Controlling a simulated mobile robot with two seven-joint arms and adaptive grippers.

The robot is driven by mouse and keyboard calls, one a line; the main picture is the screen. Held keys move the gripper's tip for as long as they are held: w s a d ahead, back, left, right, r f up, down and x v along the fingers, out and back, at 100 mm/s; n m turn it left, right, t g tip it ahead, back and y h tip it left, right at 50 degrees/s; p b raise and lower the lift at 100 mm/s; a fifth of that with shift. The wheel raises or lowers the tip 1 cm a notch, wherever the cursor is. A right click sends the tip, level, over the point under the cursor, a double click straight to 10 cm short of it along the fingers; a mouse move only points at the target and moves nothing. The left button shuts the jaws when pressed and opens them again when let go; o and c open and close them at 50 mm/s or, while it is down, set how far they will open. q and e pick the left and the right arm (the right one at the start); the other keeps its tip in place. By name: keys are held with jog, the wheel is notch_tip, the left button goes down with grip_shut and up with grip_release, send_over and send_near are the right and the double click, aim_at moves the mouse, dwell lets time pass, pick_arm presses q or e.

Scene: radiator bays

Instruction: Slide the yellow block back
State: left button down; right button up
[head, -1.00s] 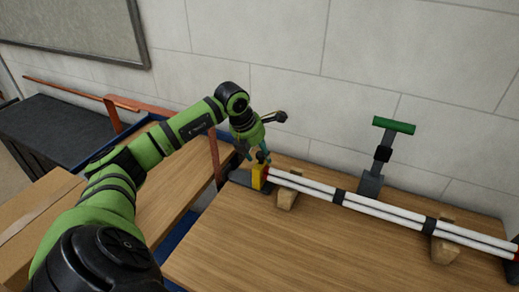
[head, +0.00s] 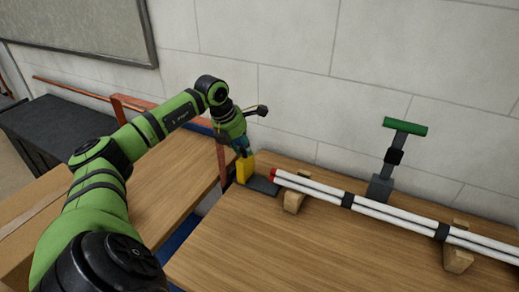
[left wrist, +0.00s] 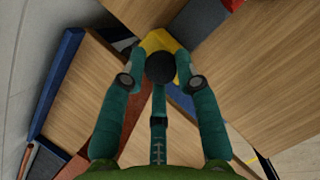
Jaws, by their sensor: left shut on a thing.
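The yellow block (head: 244,169) stands on a dark flat plate (head: 264,186) at the left end of the wooden table. My left gripper (head: 242,150) reaches down on it from above and is shut on it. In the left wrist view the yellow block (left wrist: 158,42) sits between the two teal fingers of the left gripper (left wrist: 158,74), partly hidden by a dark round part. The red end of the white tubes (head: 274,175) is to the right of the block, with a gap between them. My right gripper is not in view.
The white tubes (head: 368,215) rest on wooden supports (head: 293,200) along the table. A grey stand with a green handle (head: 405,127) rises behind them. An orange frame (head: 221,165) stands close left of the block. The table's front (head: 300,255) is clear.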

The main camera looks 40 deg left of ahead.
pick_arm(q)
jog(key=shift+s+a, duration=0.15)
jog(key=shift+a, duration=0.55)
jog(key=shift+r, duration=0.2)
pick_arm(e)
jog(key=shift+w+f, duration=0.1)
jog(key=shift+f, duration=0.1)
pick_arm(q)
jog(key=shift+a, duration=0.1)
jog(key=c, duration=0.9)
grip_release()
jog(key=shift+c, duration=0.2)
jog(key=shift+f, duration=0.1)
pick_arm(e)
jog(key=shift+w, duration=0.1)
pick_arm(q)
jog(key=v, duration=1.2)
